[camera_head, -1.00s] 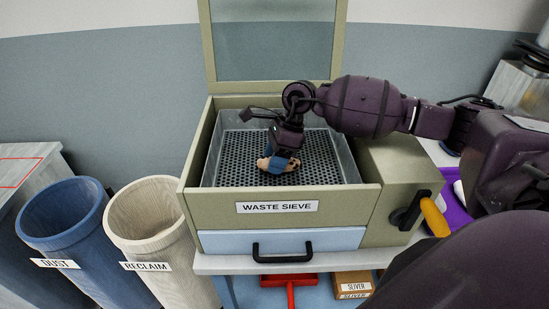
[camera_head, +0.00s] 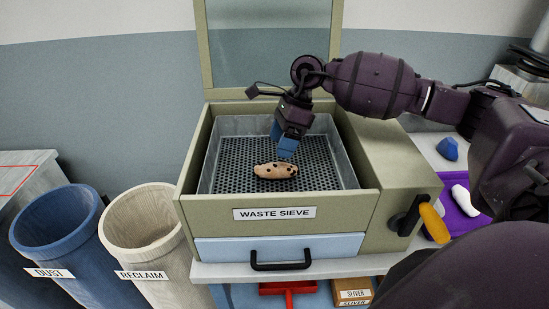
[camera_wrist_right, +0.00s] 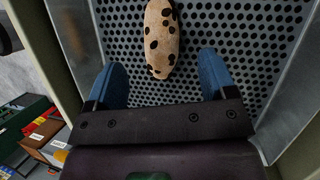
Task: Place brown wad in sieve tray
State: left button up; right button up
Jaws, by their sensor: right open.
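The brown wad (camera_head: 275,171), tan with dark spots, lies on the perforated floor of the sieve tray (camera_head: 232,166), near its front middle. It also shows in the right wrist view (camera_wrist_right: 160,40), just beyond my fingertips. My right gripper (camera_head: 285,147) is above the tray, behind and slightly right of the wad, and clear of it. My left gripper is out of view.
A blue DUST bin (camera_head: 50,255) and a cream RECLAIM bin (camera_head: 165,265) stand left of the sieve. On the right are a yellow-handled crank (camera_head: 434,222), a purple tray (camera_head: 462,198) with a white wad (camera_head: 465,200), and a blue lump (camera_head: 447,148).

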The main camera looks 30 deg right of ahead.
jog(key=shift+v, duration=2.6)
